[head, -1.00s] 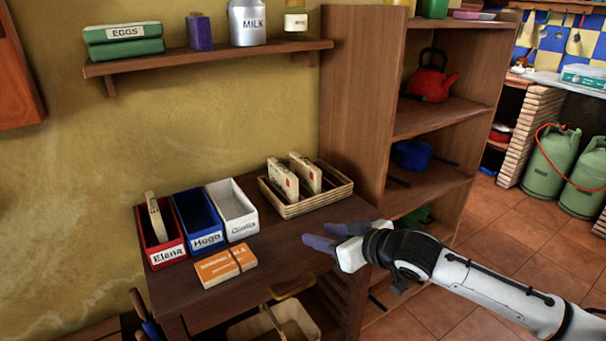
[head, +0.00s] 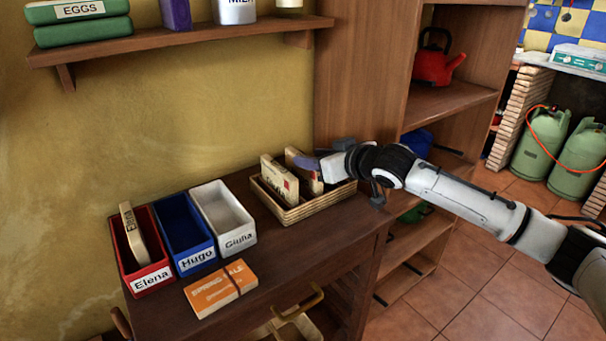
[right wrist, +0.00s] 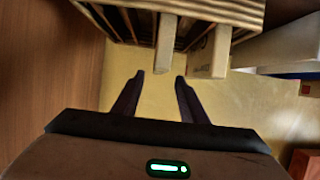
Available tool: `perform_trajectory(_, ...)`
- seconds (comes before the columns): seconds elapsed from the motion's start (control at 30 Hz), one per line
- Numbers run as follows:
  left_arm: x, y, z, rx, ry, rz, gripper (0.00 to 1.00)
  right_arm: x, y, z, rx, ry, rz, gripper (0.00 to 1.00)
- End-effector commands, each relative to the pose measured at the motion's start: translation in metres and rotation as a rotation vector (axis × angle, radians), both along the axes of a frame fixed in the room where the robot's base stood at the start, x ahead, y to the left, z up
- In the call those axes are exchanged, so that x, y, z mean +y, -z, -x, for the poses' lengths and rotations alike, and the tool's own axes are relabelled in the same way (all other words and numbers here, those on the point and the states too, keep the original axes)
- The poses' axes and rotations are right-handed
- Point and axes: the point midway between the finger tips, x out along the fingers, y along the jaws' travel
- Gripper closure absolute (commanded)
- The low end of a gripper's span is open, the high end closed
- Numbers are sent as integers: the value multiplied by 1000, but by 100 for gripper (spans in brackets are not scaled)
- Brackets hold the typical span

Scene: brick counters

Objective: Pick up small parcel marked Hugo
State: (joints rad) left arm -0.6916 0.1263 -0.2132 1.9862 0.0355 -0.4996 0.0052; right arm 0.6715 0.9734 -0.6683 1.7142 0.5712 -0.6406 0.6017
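Two small cream parcels stand upright in a wicker basket (head: 300,210): a left parcel (head: 279,180) with lettering too small to read, and a right parcel (head: 303,174), partly hidden by my right gripper. I cannot tell which is marked Hugo. My right gripper (head: 322,160) is at the right parcel, from behind and right. In the right wrist view, my right gripper (right wrist: 159,77) has its fingers apart with nothing between them. One parcel (right wrist: 167,45) lies just past the fingertips, the other parcel (right wrist: 209,55) to its right. My left gripper is out of view.
Left of the basket stand a white Giulia bin (head: 238,241), blue Hugo bin (head: 197,259) and red Elena bin (head: 152,279) holding a parcel (head: 132,232) marked Elena. An orange stack (head: 220,289) lies in front. A tall shelf (head: 367,80) stands close right of the basket.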

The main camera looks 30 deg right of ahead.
Motion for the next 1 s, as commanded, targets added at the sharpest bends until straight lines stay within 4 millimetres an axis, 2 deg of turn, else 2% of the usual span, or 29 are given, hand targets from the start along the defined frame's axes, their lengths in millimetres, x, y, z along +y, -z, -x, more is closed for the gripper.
perform_trajectory(0.3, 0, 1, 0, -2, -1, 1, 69, 3, 20, -37, 0, -1, -1, 61)
perform_trajectory(0.63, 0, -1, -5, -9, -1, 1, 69, 4, 23, -43, 0, -2, 0, 61)
perform_trajectory(0.67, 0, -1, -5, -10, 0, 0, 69, 4, 23, -43, 1, -2, 0, 63)
perform_trajectory(0.8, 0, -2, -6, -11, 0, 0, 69, 4, 23, -43, 1, -1, 1, 86)
perform_trajectory(0.9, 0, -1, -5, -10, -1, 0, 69, 4, 23, -43, 1, -1, 1, 100)
perform_trajectory(1.0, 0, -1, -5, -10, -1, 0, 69, 4, 23, -43, 0, -1, 1, 100)
